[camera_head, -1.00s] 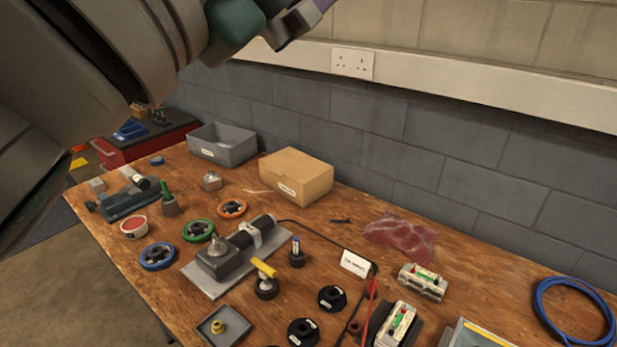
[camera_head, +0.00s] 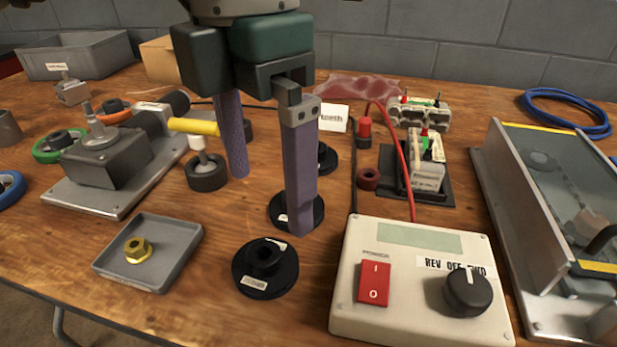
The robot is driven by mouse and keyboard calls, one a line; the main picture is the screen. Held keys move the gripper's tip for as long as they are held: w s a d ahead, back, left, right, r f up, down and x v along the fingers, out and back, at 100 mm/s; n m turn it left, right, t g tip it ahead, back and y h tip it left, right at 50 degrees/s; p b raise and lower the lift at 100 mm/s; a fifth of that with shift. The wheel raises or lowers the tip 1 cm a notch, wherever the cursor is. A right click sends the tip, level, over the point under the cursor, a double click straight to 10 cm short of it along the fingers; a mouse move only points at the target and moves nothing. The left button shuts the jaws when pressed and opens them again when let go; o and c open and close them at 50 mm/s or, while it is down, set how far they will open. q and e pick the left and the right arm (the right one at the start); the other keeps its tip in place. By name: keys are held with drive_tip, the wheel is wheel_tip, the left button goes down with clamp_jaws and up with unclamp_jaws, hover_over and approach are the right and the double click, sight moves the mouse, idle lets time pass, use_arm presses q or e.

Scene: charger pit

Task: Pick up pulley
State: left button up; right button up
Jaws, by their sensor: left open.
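My left gripper (camera_head: 268,200) hangs over the bench with its two purple fingers pointing down and spread apart, nothing between them. Its right finger overlaps a black pulley (camera_head: 279,211) and hides part of it; I cannot tell if they touch. A nearer black pulley (camera_head: 265,268) with a raised hub lies flat in front of the gripper. A third black pulley (camera_head: 327,158) lies behind, partly hidden by that finger. Pulleys with green (camera_head: 44,154), orange (camera_head: 114,116) and blue (camera_head: 9,190) rims lie to the left. My right gripper is out of view.
A grey tray (camera_head: 165,267) with a brass nut is at front left. A motor on a plate (camera_head: 98,195) and a yellow-handled tool (camera_head: 194,127) stand left of the fingers. A control box (camera_head: 417,245) is front right, a red cable (camera_head: 400,150) behind it, a guarded unit (camera_head: 500,230) far right.

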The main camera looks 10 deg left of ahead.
sight(266, 249)
use_arm(q)
drive_tip(key=f, duration=0.3)
drive_tip(key=f+b, duration=0.1)
drive_tip(key=f, duration=0.6)
drive_tip(key=shift+a+b, duration=0.35)
drive_tip(key=shift+b, duration=0.05)
drive_tip(key=shift+r, duration=0.1)
drive_tip(key=c, duration=1.4)
